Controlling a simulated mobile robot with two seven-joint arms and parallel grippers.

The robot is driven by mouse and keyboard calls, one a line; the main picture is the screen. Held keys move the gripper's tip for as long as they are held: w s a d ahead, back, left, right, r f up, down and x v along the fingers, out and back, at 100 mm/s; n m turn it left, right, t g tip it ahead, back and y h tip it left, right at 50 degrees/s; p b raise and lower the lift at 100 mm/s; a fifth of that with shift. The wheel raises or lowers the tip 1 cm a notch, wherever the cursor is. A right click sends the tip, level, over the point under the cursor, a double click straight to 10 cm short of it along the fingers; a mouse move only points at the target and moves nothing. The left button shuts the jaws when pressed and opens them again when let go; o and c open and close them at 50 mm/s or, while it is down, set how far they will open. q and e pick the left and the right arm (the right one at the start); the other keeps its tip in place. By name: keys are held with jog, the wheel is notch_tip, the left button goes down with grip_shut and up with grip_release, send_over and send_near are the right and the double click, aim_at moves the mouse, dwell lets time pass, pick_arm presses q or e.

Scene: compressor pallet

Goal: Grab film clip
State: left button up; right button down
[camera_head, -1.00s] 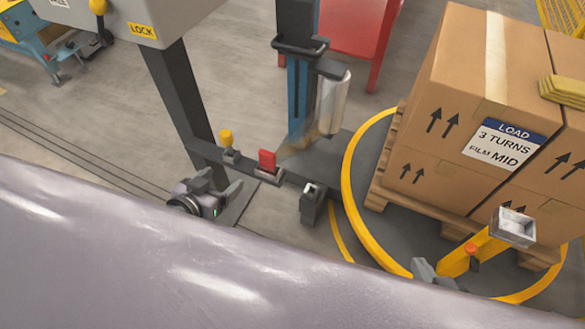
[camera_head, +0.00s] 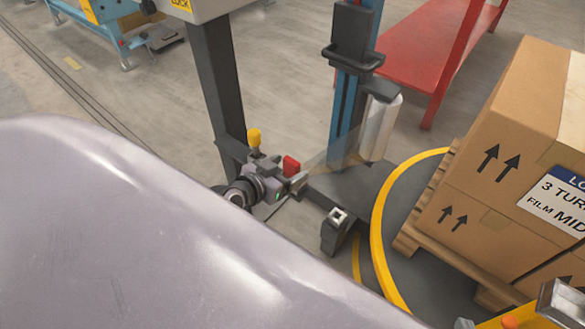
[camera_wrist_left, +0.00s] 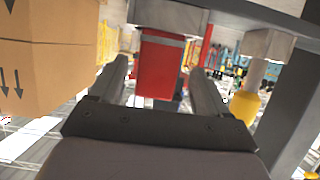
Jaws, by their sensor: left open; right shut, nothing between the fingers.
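The red film clip (camera_head: 291,166) sits on the dark bar at the foot of the wrapper's post. My left gripper (camera_head: 287,175) is open right at it. In the left wrist view the red clip (camera_wrist_left: 160,68) stands between the two open fingers, with gaps at both sides. A film strip (camera_head: 326,153) runs from the film roll (camera_head: 380,126) down towards the clip. My right gripper (camera_head: 463,323) barely shows at the bottom edge; it is shut and empty.
A yellow knob (camera_head: 254,138) stands beside the clip, and in the left wrist view it (camera_wrist_left: 244,107) is right of the fingers. A dark post with a silver top (camera_head: 335,228) stands nearby. The carton load (camera_head: 480,200) is on the right, inside the yellow ring (camera_head: 378,225).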

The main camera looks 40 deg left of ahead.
aim_at(289, 170)
pick_arm(q)
jog(key=b+x, duration=0.1)
jog(key=x, duration=0.3)
jog(key=shift+s+d+f, duration=0.1)
jog(key=shift+d+f, duration=0.05)
jog(key=shift+f, duration=0.05)
pick_arm(e)
jog(key=shift+w+a, duration=0.2)
jog(key=shift+a, duration=0.3)
pick_arm(q)
jog(key=c, duration=1.1)
jog(key=shift+o, duration=0.2)
jog(key=shift+r, duration=0.15)
pick_arm(e)
jog(key=shift+r, duration=0.1)
